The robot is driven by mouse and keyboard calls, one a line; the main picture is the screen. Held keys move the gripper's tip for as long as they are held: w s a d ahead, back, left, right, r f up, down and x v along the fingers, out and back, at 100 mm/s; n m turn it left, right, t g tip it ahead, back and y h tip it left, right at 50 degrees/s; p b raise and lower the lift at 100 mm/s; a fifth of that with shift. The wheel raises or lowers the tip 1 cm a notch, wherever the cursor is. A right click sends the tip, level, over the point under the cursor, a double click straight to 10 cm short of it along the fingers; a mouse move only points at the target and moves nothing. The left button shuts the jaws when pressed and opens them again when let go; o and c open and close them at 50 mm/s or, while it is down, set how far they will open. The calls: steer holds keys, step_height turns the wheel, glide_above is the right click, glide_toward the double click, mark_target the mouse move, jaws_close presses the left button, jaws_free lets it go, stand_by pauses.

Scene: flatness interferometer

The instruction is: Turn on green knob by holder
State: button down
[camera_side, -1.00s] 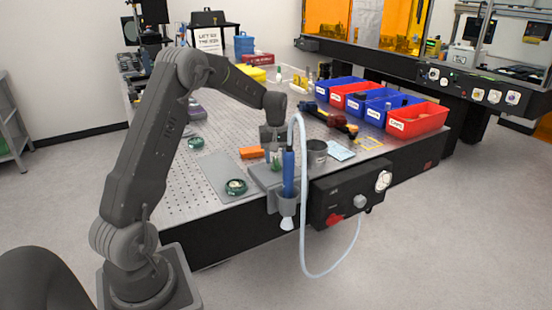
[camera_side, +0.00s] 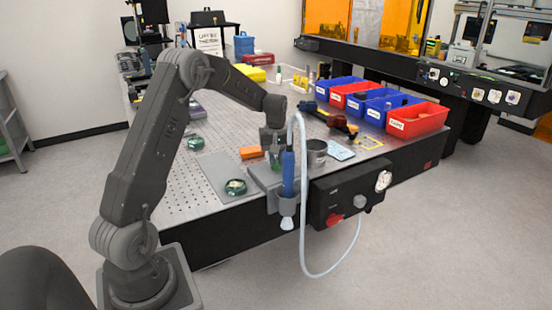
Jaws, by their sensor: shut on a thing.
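A grey holder (camera_side: 264,177) sits at the table's front edge, with a blue pen-like tool (camera_side: 288,172) upright in it and a pale hose looping down. A small green knob (camera_side: 275,161) shows at the back of the holder, just under my gripper (camera_side: 274,153). My gripper points down and is shut on the green knob. The fingertips are small here and partly hidden by the blue tool and hose.
A black control box (camera_side: 345,199) with a red knob and a gauge hangs on the front edge. A metal cup (camera_side: 316,152), an orange block (camera_side: 251,152) and a green round object (camera_side: 236,187) are close by. Blue and red bins (camera_side: 418,121) stand to the right.

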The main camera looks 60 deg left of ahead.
steer(key=shift+s+n, duration=0.1)
steer(key=shift+n, duration=2.2)
steer(key=c, duration=1.1)
jaws_free()
step_height(320, 180, up, 14)
steer(key=shift+f, duration=0.1)
